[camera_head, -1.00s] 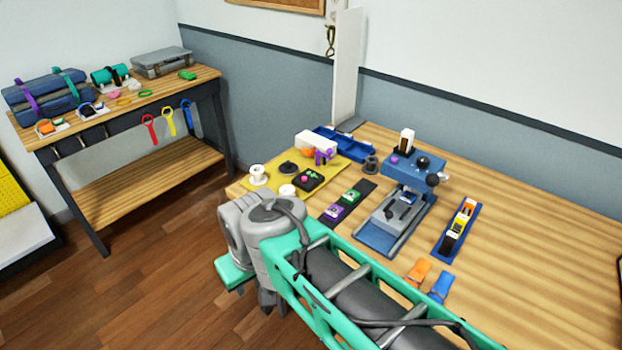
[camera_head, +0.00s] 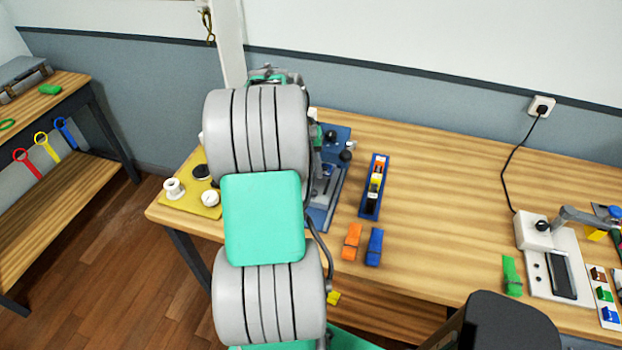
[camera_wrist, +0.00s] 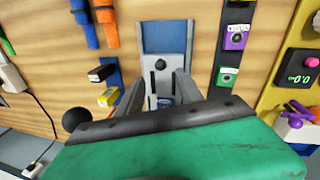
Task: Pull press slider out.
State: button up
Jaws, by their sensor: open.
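The press (camera_head: 330,190) stands on the wooden table with its blue base and grey rails, partly hidden behind my arm in the head view. In the wrist view, its grey press slider (camera_wrist: 160,82) lies between the rails, with a small black knob (camera_wrist: 160,64) at its end nearest the bare blue base plate (camera_wrist: 164,36). My gripper (camera_wrist: 161,73) is open, its two grey fingers on either side of the slider, with the knob between their tips. I cannot tell whether they touch it. My green gripper body hides the rest of the press.
A blue rack (camera_head: 374,187) of coloured blocks stands right of the press; orange (camera_head: 351,241) and blue (camera_head: 374,247) clips lie nearer the front edge. A black ball (camera_wrist: 78,118) is close to my gripper. A dark strip with purple and green modules (camera_wrist: 233,45) lies opposite. The table's middle right is clear.

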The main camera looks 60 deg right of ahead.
aim_at(313, 190)
jog(key=f, duration=0.2)
jog(key=s+f+p, duration=0.1)
jog(key=f, duration=0.4)
jog(key=shift+s+d+f, duration=0.15)
jog(key=shift+d+f, duration=0.05)
jog(key=shift+c, duration=0.3)
grip_shut()
dwell(0.7)
